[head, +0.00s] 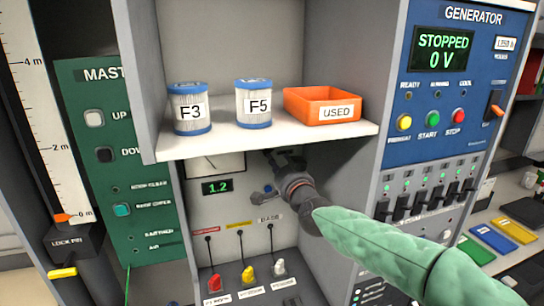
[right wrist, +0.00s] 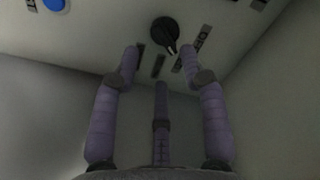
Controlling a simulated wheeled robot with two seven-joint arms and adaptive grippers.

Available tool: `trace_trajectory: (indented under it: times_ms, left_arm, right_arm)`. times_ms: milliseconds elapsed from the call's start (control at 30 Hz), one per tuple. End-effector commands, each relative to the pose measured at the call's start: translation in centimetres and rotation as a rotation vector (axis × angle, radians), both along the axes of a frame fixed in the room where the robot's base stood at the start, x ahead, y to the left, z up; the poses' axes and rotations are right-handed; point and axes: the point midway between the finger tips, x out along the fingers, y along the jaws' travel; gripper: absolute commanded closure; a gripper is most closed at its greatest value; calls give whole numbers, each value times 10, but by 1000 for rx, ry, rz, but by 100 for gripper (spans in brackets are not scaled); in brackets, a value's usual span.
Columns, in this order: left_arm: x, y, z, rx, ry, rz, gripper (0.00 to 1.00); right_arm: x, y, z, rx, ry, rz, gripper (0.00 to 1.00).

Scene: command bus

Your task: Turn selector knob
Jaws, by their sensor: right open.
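The selector knob (right wrist: 165,33) is a round black knob with a pale pointer line on a grey panel. It shows in the right wrist view, just beyond and between my fingertips, apart from them as far as I can see. In the head view my right gripper (head: 284,160) is in front of the grey panel under the shelf and hides most of the knob area. My left gripper is not in view.
The shelf (head: 280,140) above my gripper holds filters F3 (head: 190,110) and F5 (head: 254,104) and an orange bin (head: 323,105). A blue button (right wrist: 54,4) is near the knob. Cables with coloured plugs (head: 248,274) hang below. The generator panel (head: 450,85) stands right.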

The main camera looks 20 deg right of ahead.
Motion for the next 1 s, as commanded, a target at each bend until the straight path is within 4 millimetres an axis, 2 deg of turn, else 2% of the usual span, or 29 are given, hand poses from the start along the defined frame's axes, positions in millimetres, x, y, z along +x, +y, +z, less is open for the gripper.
trace_trajectory:
  times_ms: [200, 400, 600, 900, 1000]
  left_arm:
    - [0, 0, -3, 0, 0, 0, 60]
    - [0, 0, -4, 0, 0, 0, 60]
    - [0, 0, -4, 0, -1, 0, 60]
    - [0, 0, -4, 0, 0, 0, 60]
    - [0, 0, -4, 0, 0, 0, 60]
  right_arm:
    - [33, 1, -1, 0, 0, -1, 56]
    - [54, 2, -1, -1, 1, 1, 56]
    - [63, 2, 0, -1, -1, -1, 56]
    - [64, 2, 0, -1, -1, -1, 56]
    - [64, 2, 0, -1, -1, -1, 84]
